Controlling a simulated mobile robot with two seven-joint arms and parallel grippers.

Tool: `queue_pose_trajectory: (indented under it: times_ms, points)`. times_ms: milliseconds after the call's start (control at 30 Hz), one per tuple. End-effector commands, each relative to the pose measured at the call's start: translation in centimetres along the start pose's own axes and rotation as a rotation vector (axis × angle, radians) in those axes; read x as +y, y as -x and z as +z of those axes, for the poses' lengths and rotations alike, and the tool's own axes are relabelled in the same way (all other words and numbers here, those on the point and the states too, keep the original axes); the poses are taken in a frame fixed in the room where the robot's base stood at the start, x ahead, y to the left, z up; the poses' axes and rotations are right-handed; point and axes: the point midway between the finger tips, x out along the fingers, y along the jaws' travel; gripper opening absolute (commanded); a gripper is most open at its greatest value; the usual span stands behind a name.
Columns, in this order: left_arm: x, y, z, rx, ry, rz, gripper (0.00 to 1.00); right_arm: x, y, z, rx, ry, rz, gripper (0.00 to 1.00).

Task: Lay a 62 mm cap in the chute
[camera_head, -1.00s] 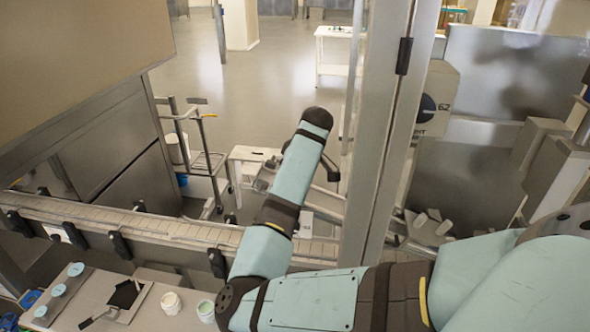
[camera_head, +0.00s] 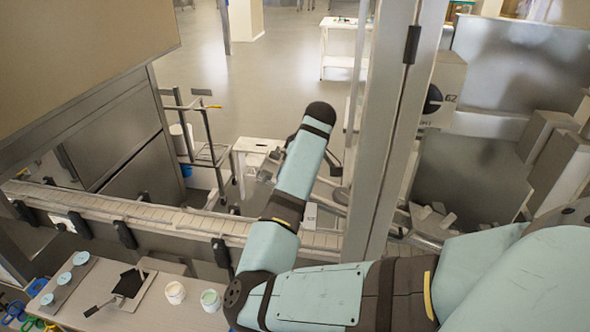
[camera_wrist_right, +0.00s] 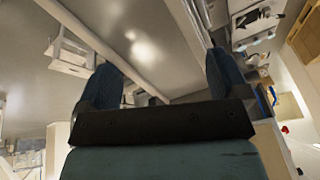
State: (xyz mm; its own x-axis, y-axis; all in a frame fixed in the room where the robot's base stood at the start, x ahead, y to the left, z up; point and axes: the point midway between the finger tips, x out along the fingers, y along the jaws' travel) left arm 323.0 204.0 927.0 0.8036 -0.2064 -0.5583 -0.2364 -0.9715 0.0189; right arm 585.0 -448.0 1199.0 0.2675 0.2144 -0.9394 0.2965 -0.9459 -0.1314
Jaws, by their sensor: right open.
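My right arm enters the head view from the right, and its forearm stands up in the middle. Its gripper is largely hidden there. In the right wrist view my right gripper (camera_wrist_right: 160,68) shows two dark blue fingers wide apart, with nothing between them. Several blue round discs (camera_head: 81,258) lie in a row on a strip at the lower left; I cannot tell whether one is the 62 mm cap. A sloped grey metal piece (camera_head: 333,193), possibly the chute, is partly hidden behind my forearm. My left gripper is not in view.
A conveyor (camera_head: 165,217) crosses behind the front worktable (camera_head: 110,318). Two small tubs (camera_head: 175,292) stand near my elbow. A metal post (camera_head: 388,130) rises just right of my forearm. A box marked 62 (camera_head: 446,85) stands behind it. A trolley (camera_head: 208,160) stands beyond the conveyor.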

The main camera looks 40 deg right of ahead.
Motion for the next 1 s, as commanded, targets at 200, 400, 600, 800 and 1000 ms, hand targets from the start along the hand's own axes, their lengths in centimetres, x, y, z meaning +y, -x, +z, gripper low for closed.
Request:
queue_pose_trajectory:
  times_ms: [200, 400, 600, 800, 1000]
  points:
    - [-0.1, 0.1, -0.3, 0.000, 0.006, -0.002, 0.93, 0.0, 2.4, -0.2, 0.006, -0.002, 0.001, 0.93]
    - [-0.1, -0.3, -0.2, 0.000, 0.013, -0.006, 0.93, 0.0, 4.9, -0.2, 0.006, -0.002, 0.000, 0.93]
    - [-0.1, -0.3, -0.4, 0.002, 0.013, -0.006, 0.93, 0.0, 6.9, -0.1, 0.004, -0.001, 0.000, 0.93]
    - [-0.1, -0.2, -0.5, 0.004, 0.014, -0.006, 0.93, 0.0, 7.5, 0.0, 0.000, -0.001, -0.001, 0.93]
    - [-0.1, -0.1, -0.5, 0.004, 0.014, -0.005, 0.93, 0.0, 7.5, 0.0, 0.000, 0.000, 0.000, 0.93]
